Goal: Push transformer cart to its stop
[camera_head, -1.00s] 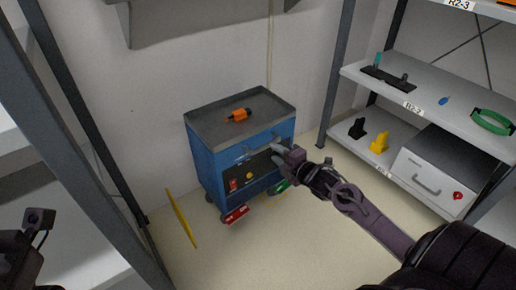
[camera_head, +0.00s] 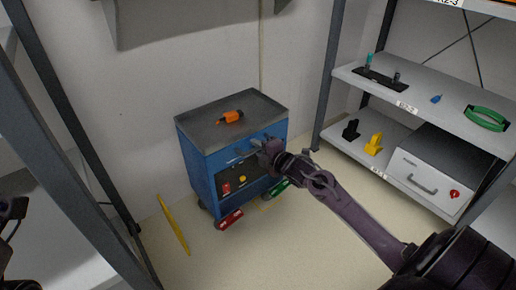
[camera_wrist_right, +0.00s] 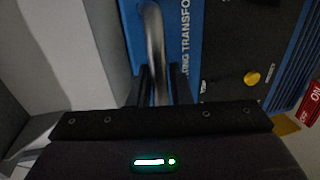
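The transformer cart (camera_head: 198,165) is blue with a grey top and stands against the back wall. In the right wrist view its blue front (camera_wrist_right: 192,25) carries partly visible white lettering. My right gripper (camera_head: 262,149) is at the cart's front. In the right wrist view the fingers of my right gripper (camera_wrist_right: 163,85) stand close on both sides of the silver cart handle (camera_wrist_right: 154,35) and look shut on it. My left gripper (camera_head: 12,212) is only partly visible at the left edge; its fingers cannot be made out. No stop is clearly identifiable.
An orange tool (camera_head: 231,117) lies on the cart top. A yellow bar (camera_head: 174,224) is left of the cart. Shelves (camera_head: 398,98) stand right, a rack post (camera_head: 75,150) left. Floor in front is clear.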

